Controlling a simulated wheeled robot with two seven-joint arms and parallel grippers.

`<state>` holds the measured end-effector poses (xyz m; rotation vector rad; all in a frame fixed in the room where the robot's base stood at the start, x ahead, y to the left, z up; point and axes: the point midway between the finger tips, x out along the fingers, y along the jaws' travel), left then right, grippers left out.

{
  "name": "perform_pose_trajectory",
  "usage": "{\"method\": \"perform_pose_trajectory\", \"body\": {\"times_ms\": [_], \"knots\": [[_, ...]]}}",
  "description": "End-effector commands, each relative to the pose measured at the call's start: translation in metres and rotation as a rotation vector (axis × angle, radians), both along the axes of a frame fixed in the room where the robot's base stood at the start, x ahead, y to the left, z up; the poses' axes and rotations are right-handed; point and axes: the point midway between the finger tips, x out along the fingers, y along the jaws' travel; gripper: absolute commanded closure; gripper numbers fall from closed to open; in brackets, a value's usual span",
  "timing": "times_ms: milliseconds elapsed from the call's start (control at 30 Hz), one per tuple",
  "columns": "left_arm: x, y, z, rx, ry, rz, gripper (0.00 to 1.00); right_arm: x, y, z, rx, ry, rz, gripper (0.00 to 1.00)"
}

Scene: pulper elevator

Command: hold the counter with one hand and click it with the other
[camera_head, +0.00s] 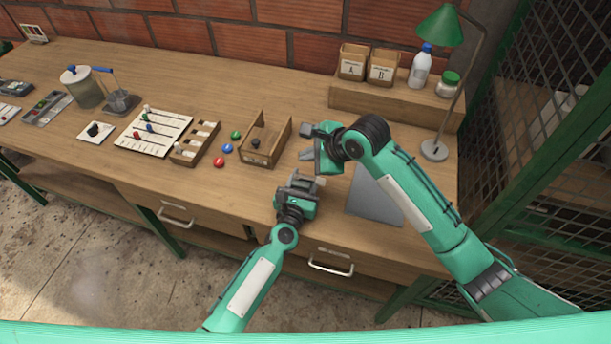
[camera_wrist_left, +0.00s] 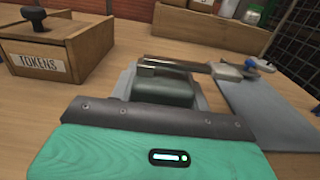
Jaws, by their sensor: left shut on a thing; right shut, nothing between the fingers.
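The counter is a small grey metal body (camera_wrist_left: 165,88) with a shiny top, seen in the left wrist view between the fingers of my left gripper. In the head view my left gripper (camera_head: 303,183) is shut on it near the table's front edge, and the counter is small and hard to separate from the fingers there. My right gripper (camera_head: 307,155) comes in from the right, shut and empty. It appears just behind and above the left gripper in the head view. I cannot tell whether it touches the counter.
An open wooden tokens box (camera_head: 257,160) stands left of the grippers. A grey flat sheet (camera_head: 376,196) lies to the right, partly under my right arm. A green lamp (camera_head: 440,25) and a raised shelf (camera_head: 395,98) stand behind. Colored balls (camera_head: 228,148) lie further left.

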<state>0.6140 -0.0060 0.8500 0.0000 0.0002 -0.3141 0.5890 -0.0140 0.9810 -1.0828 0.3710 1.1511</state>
Motion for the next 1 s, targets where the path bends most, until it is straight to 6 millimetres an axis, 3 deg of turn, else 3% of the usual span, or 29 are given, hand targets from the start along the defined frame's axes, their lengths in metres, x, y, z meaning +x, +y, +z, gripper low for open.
{"method": "perform_pose_trajectory", "body": {"times_ms": [100, 133, 233, 667, 1000], "knots": [[0.0, 0.0, 0.0, 0.0, 0.0, 0.0, 0.77, 0.0, 0.0, 0.0, 0.0, 0.0, 0.0, 1.0], [0.0, 0.0, 0.0, 0.0, 0.0, 0.0, 0.47, 0.0, 0.0, 0.0, 0.0, 0.0, 0.0, 1.0], [0.0, 0.0, 0.0, 0.0, 0.0, 0.0, 0.28, 0.0, 0.0, 0.0, 0.0, 0.0, 0.0, 1.0], [-0.009, 0.003, -0.001, -0.001, 0.001, 0.0, 0.28, 0.0, 0.0, 0.0, 0.0, 0.0, 0.0, 1.0], [-0.066, 0.022, -0.001, 0.002, 0.002, 0.0, 0.28, 0.0, 0.0, 0.0, 0.0, 0.0, 0.0, 1.0]]}}
